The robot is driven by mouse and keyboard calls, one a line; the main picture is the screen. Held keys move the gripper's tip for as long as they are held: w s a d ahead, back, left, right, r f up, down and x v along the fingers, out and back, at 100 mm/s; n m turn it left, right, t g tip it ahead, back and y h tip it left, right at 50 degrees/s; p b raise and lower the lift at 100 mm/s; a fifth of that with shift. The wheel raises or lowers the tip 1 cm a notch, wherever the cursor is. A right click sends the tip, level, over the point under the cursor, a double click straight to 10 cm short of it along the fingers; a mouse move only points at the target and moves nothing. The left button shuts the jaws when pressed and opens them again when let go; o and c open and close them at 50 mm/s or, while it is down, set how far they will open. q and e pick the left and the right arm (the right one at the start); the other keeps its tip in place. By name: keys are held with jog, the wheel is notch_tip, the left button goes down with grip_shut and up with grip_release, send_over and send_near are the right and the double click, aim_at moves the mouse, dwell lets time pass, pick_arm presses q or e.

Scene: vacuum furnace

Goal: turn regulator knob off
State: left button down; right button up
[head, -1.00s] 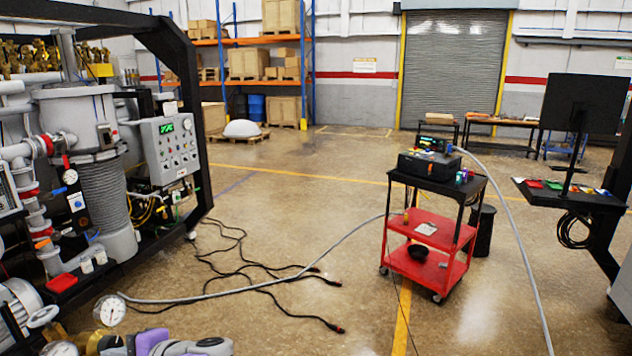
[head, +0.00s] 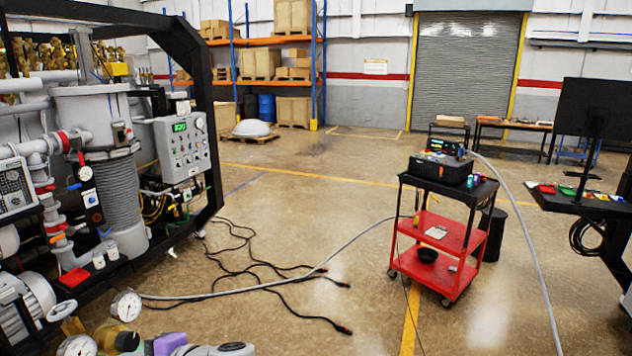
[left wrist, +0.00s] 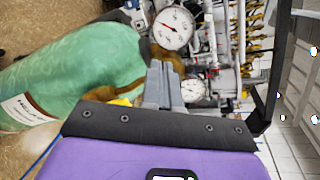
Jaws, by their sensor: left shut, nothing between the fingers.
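The regulator is at the bottom left of the head view, with a white dial gauge (head: 127,304), a second gauge (head: 78,346) and a brass body (head: 108,333). The left wrist view shows both gauges, the upper one (left wrist: 173,27) and the lower one (left wrist: 194,90), and the top of a green gas cylinder (left wrist: 80,70). My left gripper (left wrist: 164,72) is shut and empty, its grey fingers in front of the brass fittings. The fingers hide part of the regulator. I cannot make out the knob clearly, nor whether the fingers touch it. My right gripper is not in view.
The furnace frame with pipes and a grey control panel (head: 182,145) stands at the left. A grey hose and black cables (head: 250,265) lie on the floor. A red cart (head: 432,250) stands right of centre.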

pick_arm(q)
jog(key=v, duration=0.3)
jog(key=shift+w+d, duration=0.1)
jog(key=shift+d, duration=0.1)
